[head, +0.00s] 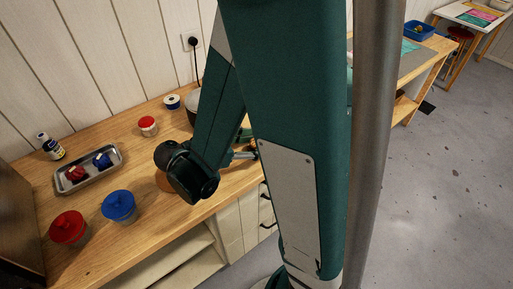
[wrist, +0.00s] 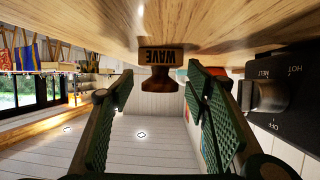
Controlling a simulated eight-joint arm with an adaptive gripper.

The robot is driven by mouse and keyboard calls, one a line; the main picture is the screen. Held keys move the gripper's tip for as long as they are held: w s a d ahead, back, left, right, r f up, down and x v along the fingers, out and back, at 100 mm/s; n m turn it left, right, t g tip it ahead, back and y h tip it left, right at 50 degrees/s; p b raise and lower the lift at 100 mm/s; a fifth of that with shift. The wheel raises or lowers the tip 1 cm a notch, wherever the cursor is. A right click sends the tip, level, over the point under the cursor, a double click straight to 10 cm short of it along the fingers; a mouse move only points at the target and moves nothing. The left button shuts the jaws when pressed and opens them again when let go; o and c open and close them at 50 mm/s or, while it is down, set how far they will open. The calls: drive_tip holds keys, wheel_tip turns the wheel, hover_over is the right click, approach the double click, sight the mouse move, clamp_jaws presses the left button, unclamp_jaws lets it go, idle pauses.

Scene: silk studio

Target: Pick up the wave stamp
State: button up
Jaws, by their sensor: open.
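The wave stamp (wrist: 160,56) is a small wooden stamp with the word WAVE on its block and a rounded knob handle. In the wrist view, which is upside down, it stands on the wooden worktop straight ahead. My gripper (wrist: 158,80) is open, with one green padded finger on each side of the picture. The stamp shows in the gap between the fingertips, nearer the right finger. I cannot tell how far beyond the tips it is. In the head view my arm covers most of the gripper and I cannot make out the stamp clearly.
A black box with a HOT/MELT/OFF knob (wrist: 265,96) is close on the right in the wrist view. On the worktop (head: 150,237) are a red pot (head: 69,228), a blue pot (head: 119,206), a metal tray (head: 112,152), a bottle (head: 50,147) and a red-lidded jar (head: 148,125).

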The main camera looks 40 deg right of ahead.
sight(256, 142)
drive_tip(key=c, duration=1.1)
drive_tip(key=shift+o, duration=0.2)
drive_tip(key=shift+r, duration=0.2)
drive_tip(key=shift+r+p, duration=1.6)
drive_tip(key=shift+r, duration=3.2)
